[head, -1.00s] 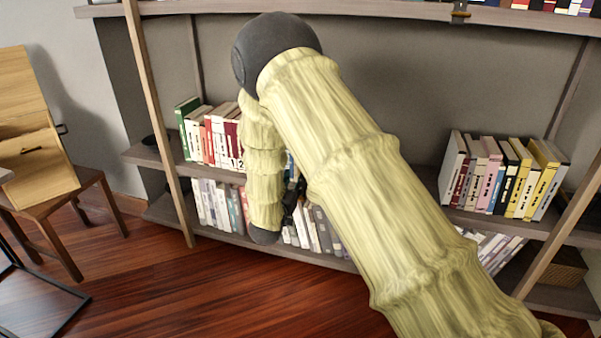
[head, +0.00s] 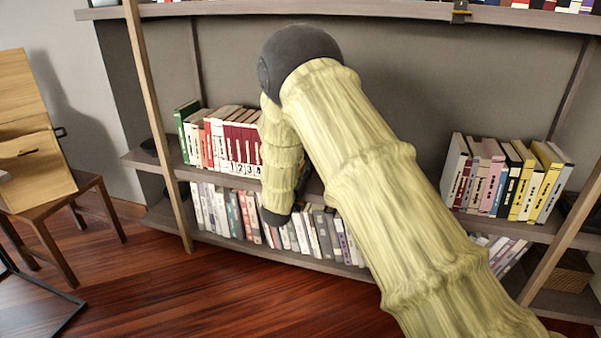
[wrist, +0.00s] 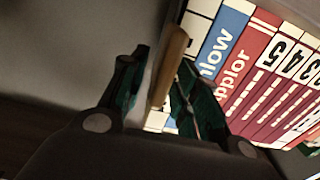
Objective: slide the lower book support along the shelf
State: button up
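A tan wooden piece (wrist: 168,65), likely the lower book support, stands upright against the end of a row of books in the wrist view. My gripper (wrist: 162,62) has its two dark green-and-black fingers apart, one on each side of this piece. A pale gap shows between the left finger and the wood. The right finger is close to the wood and the books; whether it touches cannot be told. In the head view my own arm hides the support and most of my gripper.
Red numbered books (head: 240,145) stand on the middle shelf left of my arm; more books (head: 502,180) stand at its right. A lower row of books (head: 225,213) sits beneath. Wooden uprights (head: 158,125) frame the shelf. A chair (head: 50,190) stands at left.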

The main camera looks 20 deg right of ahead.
grip_shut()
